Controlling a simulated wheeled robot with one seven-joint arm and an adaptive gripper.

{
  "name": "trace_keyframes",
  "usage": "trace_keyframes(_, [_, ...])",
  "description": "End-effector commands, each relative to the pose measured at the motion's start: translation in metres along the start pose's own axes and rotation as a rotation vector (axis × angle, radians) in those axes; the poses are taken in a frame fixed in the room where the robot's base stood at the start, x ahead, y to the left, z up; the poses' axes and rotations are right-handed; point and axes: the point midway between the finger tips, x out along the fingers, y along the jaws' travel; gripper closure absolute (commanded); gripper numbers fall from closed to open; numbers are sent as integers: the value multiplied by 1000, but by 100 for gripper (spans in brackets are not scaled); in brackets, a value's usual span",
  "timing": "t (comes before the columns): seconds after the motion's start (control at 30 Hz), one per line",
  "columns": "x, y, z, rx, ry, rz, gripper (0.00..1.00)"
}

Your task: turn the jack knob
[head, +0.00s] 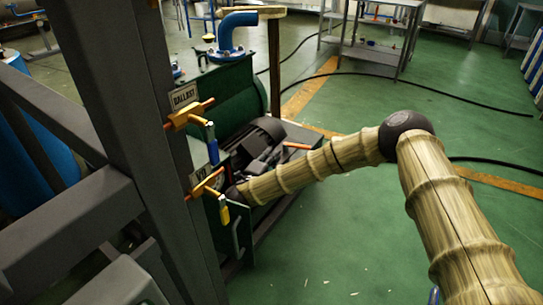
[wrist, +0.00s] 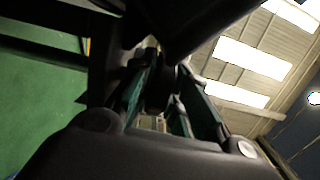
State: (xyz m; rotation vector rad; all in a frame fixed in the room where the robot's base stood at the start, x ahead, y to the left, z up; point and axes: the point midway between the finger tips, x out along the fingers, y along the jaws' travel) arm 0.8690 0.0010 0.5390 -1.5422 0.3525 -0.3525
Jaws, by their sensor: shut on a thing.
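My gripper shows in the wrist view (wrist: 163,85) with its dark, green-edged fingers closed around a dark rounded thing, which I take to be the jack knob (wrist: 158,94). Shadow hides the knob's details and the exact contact. In the head view, my bamboo-patterned arm reaches left, and the dark gripper end (head: 233,194) is small and partly hidden beside the grey post. I cannot make out the knob there.
A grey upright post (head: 125,100) carries a brass valve with a blue handle (head: 211,145) and another with a yellow handle (head: 225,212), close to my gripper. A dark motor (head: 257,145) sits behind. Black hoses cross the open green floor (head: 400,240).

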Motion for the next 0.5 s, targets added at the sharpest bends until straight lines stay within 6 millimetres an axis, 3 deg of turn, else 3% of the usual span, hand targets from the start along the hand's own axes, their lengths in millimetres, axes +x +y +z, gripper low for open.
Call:
trace_keyframes(0.43, [0, -1, 2, 2, 6, 0, 100])
trace_keyframes(0.47, [0, -1, 2, 2, 6, 0, 80])
trace_keyframes(0.5, [0, -1, 1, 2, 7, 0, 75])
